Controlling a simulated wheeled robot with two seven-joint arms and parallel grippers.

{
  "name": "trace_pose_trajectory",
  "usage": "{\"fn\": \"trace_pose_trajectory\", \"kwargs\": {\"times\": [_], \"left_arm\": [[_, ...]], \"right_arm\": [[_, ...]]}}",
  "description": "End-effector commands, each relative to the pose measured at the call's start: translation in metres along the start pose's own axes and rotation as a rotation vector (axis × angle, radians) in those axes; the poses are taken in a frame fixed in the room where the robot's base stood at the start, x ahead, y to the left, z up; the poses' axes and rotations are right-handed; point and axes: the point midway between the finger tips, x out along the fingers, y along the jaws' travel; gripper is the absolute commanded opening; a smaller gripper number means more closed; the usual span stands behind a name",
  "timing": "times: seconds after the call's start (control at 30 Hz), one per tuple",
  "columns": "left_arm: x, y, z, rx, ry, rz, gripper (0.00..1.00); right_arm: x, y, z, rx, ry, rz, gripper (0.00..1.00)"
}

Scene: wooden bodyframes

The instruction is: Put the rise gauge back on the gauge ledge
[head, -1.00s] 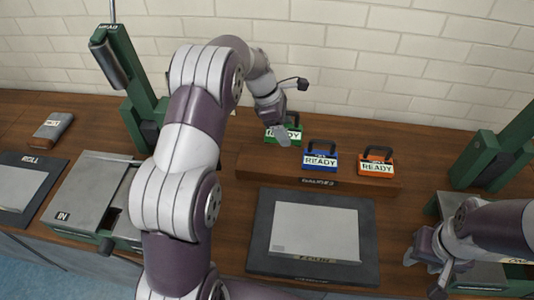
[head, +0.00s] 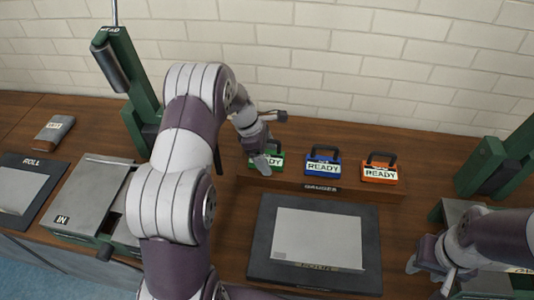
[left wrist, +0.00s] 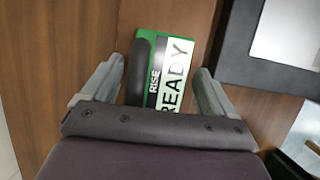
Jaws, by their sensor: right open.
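The green rise gauge (head: 278,160), with a dark handle and a white READY label, sits at the left end of the wooden gauge ledge (head: 285,182), in line with the other gauges. My left gripper (head: 264,158) is at its left side and partly covers it. In the left wrist view the rise gauge (left wrist: 168,70) lies between the two spread fingers of my left gripper (left wrist: 163,80), with gaps visible beside it. My right gripper (head: 430,270) is open and empty at the right, well away from the ledge.
Blue (head: 322,163) and orange (head: 379,169) gauges stand on the ledge to the right. A dark-framed panel (head: 262,250) lies in front. Green machines stand left (head: 133,90) and right (head: 495,165). A brick wall closes the back.

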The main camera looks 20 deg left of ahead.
Motion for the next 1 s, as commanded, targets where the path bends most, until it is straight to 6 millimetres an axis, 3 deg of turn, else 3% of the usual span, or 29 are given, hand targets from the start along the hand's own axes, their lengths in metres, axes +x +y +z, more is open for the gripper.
{"fn": "trace_pose_trajectory", "kwargs": {"times": [0.27,0.37,0.53,0.7,0.9,1.0], "left_arm": [[-0.001,0.000,0.000,0.000,0.000,0.000,0.89],[-0.010,0.001,0.001,0.001,0.001,0.003,0.89],[-0.052,0.001,0.001,0.000,0.000,0.005,0.89],[-0.106,0.000,0.006,-0.002,0.000,-0.001,0.89],[-0.124,-0.003,0.005,0.022,0.007,-0.004,0.89],[-0.125,-0.025,0.018,0.212,0.064,-0.020,0.89]], "right_arm": [[0.000,0.000,0.000,0.000,0.000,0.000,0.43],[0.000,0.000,0.000,0.000,0.000,0.000,0.43],[0.001,0.000,0.000,0.000,0.000,0.000,0.43],[-0.040,0.000,-0.005,0.000,0.001,0.000,0.43],[-0.056,0.000,-0.007,0.000,0.000,0.000,0.43],[-0.055,0.000,-0.006,0.000,0.000,0.000,0.43]]}}
